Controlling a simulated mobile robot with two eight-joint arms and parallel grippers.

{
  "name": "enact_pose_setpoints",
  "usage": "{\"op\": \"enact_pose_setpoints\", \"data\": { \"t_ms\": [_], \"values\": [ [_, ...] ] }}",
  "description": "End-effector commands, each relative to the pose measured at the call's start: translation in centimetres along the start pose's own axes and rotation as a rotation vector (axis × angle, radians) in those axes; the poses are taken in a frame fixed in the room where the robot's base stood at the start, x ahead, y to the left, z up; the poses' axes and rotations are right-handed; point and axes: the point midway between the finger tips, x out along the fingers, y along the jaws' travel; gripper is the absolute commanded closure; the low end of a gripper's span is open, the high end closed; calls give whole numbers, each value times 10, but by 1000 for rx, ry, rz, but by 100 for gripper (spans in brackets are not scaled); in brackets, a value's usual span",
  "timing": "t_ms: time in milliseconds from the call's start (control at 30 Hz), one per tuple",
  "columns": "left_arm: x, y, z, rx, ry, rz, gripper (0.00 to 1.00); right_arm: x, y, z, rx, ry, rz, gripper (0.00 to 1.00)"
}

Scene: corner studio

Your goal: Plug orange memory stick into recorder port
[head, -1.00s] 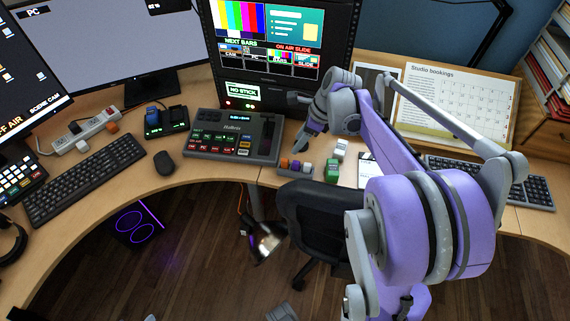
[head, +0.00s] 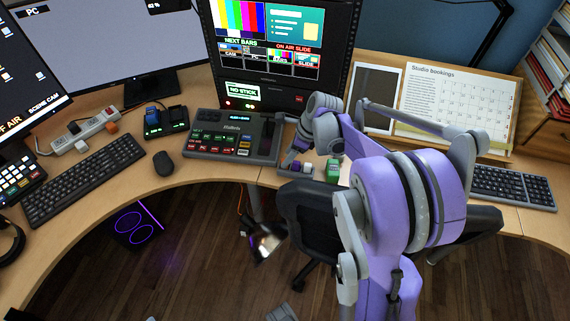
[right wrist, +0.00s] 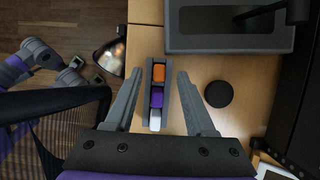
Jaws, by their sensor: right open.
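The orange memory stick (right wrist: 158,73) sits in a narrow grey tray (right wrist: 149,126), in line with a purple stick (right wrist: 156,97) and a white one (right wrist: 155,119). My right gripper (right wrist: 157,82) is open, with one finger on either side of the tray, holding nothing. In the head view it (head: 299,142) is over the tray, and I cannot make out the orange stick there. The recorder appears to be the black rack unit with the green "NO STICK" display (head: 242,91), behind the tray; its port is too small to tell. My left gripper is not identifiable.
A grey switcher panel (head: 225,140) lies left of the tray. A black round puck (right wrist: 218,94) lies beside the tray towards the rack. A green item (head: 333,170) stands to the tray's right. A black chair (head: 312,210) is in front of the desk edge.

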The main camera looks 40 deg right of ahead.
Motion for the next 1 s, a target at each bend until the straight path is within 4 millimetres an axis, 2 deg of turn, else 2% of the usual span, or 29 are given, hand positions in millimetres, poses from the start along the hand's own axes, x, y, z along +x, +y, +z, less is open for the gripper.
{"op": "enact_pose_setpoints", "data": {
  "t_ms": [100, 200, 600, 900, 1000],
  "values": [
    [2, 0, 1, 0, -1, 0, 50, 20, 1, 0, -2, 0, 0, 45],
    [3, 0, 2, 0, -1, 0, 50, 28, 1, 0, -1, 0, -1, 45],
    [3, 0, 2, 0, -1, 0, 50, 30, 1, 0, 0, 0, -1, 47],
    [3, 0, 2, 0, -1, 0, 50, 30, 1, 0, 0, 0, -1, 100],
    [3, 0, 2, 0, -1, 0, 50, 30, 1, 0, 0, 0, -1, 100]
  ]
}}
